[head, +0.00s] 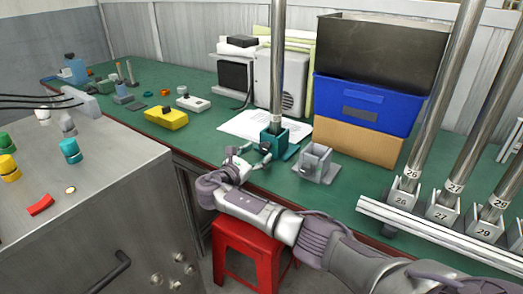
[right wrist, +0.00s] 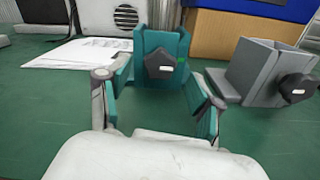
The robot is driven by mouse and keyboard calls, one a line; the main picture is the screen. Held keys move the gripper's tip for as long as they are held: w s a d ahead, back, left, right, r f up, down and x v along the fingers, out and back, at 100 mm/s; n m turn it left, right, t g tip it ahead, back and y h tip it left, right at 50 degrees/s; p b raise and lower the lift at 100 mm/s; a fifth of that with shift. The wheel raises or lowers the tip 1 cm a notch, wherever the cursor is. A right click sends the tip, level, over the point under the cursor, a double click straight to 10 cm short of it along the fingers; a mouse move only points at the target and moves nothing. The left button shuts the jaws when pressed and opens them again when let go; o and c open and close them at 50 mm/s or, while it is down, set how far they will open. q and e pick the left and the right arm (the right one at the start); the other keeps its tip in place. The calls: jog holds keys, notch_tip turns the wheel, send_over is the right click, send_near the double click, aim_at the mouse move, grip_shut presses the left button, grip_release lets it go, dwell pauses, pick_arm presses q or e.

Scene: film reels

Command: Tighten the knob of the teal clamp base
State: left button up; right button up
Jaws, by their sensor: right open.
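The teal clamp base (head: 292,146) stands on the green table with a metal pole (head: 278,65) upright in it. It also shows in the right wrist view (right wrist: 183,46), with its dark faceted knob (right wrist: 160,66) on the side facing my gripper. My right gripper (head: 259,156) is open in front of the base. In the right wrist view, its teal-padded fingers (right wrist: 158,84) spread to either side of the knob, with visible gaps. I cannot tell whether the fingertips reach the knob's depth. My left gripper is in neither view.
A grey clamp base (head: 316,164) with its own dark knob stands empty just right of the teal one. A white sheet (head: 238,125) lies behind. Stacked boxes (head: 360,142) stand at the back right. Numbered pole holders (head: 401,199) line the right. A red stool (head: 243,243) stands below.

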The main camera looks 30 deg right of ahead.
jog(key=v, duration=0.9)
